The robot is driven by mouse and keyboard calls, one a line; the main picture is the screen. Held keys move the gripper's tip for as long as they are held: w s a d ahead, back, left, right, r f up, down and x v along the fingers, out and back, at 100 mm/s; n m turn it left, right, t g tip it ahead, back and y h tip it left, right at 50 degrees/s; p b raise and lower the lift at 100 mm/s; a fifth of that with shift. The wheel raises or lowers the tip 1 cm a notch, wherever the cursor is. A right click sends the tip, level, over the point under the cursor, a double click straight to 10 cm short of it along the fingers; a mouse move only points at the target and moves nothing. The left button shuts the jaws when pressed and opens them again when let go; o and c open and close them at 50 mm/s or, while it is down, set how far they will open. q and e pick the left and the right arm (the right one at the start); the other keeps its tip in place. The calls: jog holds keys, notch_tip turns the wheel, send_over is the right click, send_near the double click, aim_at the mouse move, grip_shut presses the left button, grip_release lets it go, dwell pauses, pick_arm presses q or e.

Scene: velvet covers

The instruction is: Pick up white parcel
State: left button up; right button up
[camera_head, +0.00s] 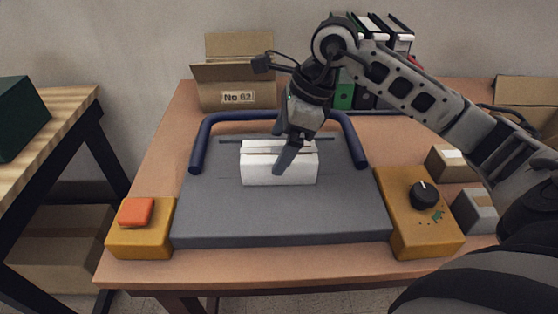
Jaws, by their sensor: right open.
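The white parcel (256,170) is a small box lying on the grey platform (210,215) near the middle of the table. My right gripper (286,158) comes in from the upper right, with a dark finger overlapping the parcel's front right part. The gripper is open, and part of the parcel's top and front is hidden behind it. I cannot tell whether the finger touches the parcel. My left gripper is out of view.
A dark blue tube frame (197,150) arches around the platform. An orange button box (140,228) stands left, a knob box (425,215) right. A cardboard box (235,80) and binders (344,92) stand behind. Small boxes (452,165) sit at the right.

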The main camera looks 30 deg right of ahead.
aim_at(280, 150)
jog(key=x, duration=0.5)
jog(key=shift+s+d+f, duration=0.1)
jog(key=shift+d, duration=0.25)
jog(key=c, duration=1.3)
jog(key=shift+c, duration=0.3)
jog(key=shift+r, duration=0.2)
